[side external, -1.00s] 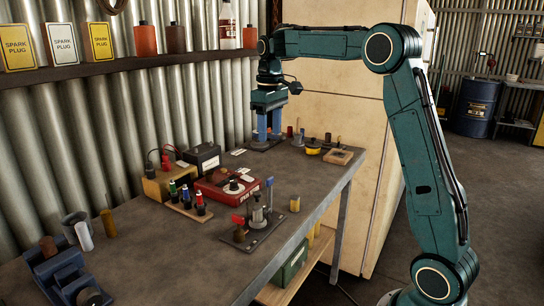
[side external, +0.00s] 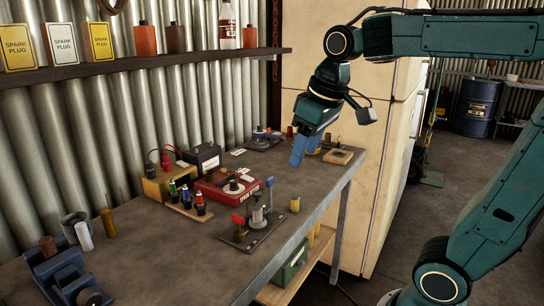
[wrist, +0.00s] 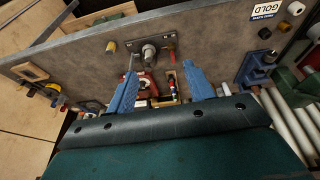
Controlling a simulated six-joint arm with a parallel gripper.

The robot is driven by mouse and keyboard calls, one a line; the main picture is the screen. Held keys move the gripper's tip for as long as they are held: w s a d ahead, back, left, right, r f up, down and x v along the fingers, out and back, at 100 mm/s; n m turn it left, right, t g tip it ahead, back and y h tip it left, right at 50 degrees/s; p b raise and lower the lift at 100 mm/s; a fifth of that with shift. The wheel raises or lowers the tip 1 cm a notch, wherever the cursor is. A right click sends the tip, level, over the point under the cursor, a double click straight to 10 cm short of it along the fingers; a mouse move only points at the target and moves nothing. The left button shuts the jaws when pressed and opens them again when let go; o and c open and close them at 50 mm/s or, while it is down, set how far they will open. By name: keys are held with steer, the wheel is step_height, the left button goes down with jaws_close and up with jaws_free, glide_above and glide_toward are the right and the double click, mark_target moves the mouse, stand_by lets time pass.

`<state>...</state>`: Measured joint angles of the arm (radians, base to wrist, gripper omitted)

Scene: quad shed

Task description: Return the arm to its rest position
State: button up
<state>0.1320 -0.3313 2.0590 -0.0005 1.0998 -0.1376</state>
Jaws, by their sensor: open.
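My gripper (side external: 299,150) hangs tilted above the right part of the workbench (side external: 160,250) in the side view, clear of the bench top. Its blue fingers also show in the wrist view (wrist: 160,90), spread apart with nothing between them. Beyond the fingers, the wrist view shows the bench top with a red box (wrist: 146,84) and small coloured parts. My arm is bent, with its elbow out past the right edge of the side view.
A shelf (side external: 150,66) runs along the corrugated wall. A cream cabinet (side external: 370,130) stands behind my gripper.

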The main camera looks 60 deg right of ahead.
steer(key=s+a+f+t, duration=0.1)
steer(key=s+a+f, duration=0.1)
steer(key=s, duration=0.3)
steer(key=s+a+f+t, duration=0.1)
steer(key=s+f, duration=0.3)
steer(key=s, duration=0.1)
steer(key=shift+a+y, duration=0.3)
steer(key=shift+a, duration=0.05)
steer(key=shift+s, duration=0.1)
stand_by(0.4)
